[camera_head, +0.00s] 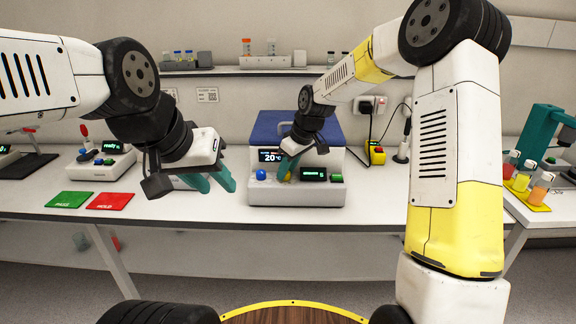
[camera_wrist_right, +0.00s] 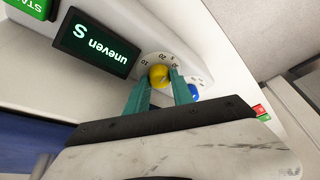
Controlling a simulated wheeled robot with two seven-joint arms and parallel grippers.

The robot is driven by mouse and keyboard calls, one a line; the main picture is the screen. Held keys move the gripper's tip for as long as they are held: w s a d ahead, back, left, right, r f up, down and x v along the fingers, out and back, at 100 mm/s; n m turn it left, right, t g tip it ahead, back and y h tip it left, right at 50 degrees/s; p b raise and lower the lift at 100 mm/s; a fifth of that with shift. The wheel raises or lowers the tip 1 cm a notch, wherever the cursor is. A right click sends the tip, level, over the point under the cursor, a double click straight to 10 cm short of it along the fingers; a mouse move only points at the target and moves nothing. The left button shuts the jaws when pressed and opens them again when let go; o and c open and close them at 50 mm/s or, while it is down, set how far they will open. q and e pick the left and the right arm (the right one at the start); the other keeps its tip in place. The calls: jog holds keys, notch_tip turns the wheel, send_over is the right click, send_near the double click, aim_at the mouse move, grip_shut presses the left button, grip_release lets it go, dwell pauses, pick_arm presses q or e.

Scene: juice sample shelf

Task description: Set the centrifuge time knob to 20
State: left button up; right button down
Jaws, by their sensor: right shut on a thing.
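The centrifuge (camera_head: 275,192) is a white box with a blue lid (camera_head: 268,127), standing on the bench against the wall. A display on it reads 20 °C. Its yellow time knob (camera_wrist_right: 158,75) sits on a white dial with numbers around it, in the right wrist view. The knob's pointer setting is too small to read. My right gripper (camera_head: 288,172) is at the centrifuge's front panel, its teal fingers shut on the knob. My left gripper (camera_head: 216,187) hangs open and empty over the bench, left of the centrifuge.
A panel screen (camera_wrist_right: 97,44) reads "uneven" upside down. Green (camera_head: 69,200) and red (camera_head: 110,201) mats lie on the left bench. A sample rack (camera_head: 527,194) stands at right. Bottles stand on the shelf (camera_head: 235,72) above.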

jog(key=shift+n+g, duration=0.3)
jog(key=shift+n, duration=0.2)
jog(key=c, duration=1.1)
grip_release()
jog(key=shift+v, duration=3.85)
jog(key=shift+d, duration=0.1)
